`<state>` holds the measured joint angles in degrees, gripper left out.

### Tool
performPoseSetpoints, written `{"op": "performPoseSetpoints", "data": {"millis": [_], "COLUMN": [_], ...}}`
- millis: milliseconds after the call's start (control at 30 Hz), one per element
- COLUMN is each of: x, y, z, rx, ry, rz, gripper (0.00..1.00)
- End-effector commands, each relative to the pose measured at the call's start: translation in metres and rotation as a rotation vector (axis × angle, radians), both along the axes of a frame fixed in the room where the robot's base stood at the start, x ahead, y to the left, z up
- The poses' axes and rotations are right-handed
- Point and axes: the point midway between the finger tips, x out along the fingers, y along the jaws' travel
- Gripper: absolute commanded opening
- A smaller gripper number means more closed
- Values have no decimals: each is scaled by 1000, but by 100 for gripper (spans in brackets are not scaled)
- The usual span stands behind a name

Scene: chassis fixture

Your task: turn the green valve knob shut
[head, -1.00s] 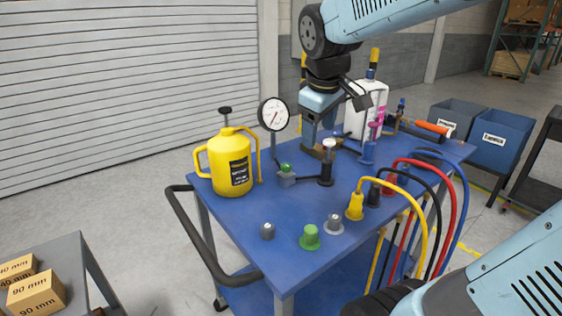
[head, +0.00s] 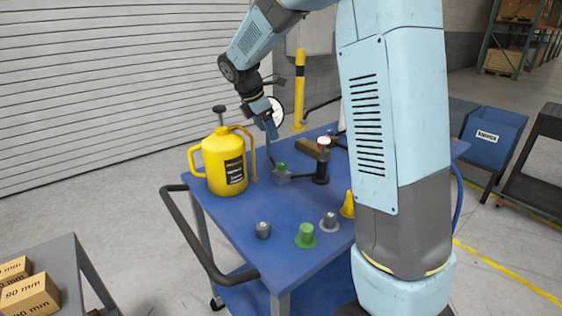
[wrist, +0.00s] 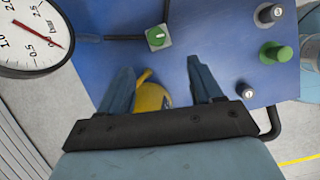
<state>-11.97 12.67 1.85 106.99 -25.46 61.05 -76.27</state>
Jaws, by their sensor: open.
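The green valve knob (head: 281,167) sits on a small grey block on the blue table, with dark pipes running from it. In the wrist view the knob (wrist: 156,37) shows from above with a pale line across its top. My gripper (head: 270,132) hangs above and slightly left of the knob, apart from it. In the wrist view my gripper (wrist: 162,76) has its two fingers spread with nothing between them at the tips; the knob lies beyond the fingertips.
A yellow jug (head: 223,160) stands left of the valve. A gauge (wrist: 35,30) is close to my wrist. A black post with a white top (head: 322,155) stands right of the valve. A green cone-like knob (head: 306,236) and grey knobs sit at the table's front.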

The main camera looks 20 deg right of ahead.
Motion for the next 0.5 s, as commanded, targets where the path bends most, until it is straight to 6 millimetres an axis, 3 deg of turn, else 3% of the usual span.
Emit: {"op": "performPoseSetpoints", "data": {"millis": [267, 500], "x": [13, 16], "y": [2, -11], "z": [-16, -48], "rx": [-25, -25], "ry": [34, 35], "rz": [62, 60], "gripper": [65, 65]}}
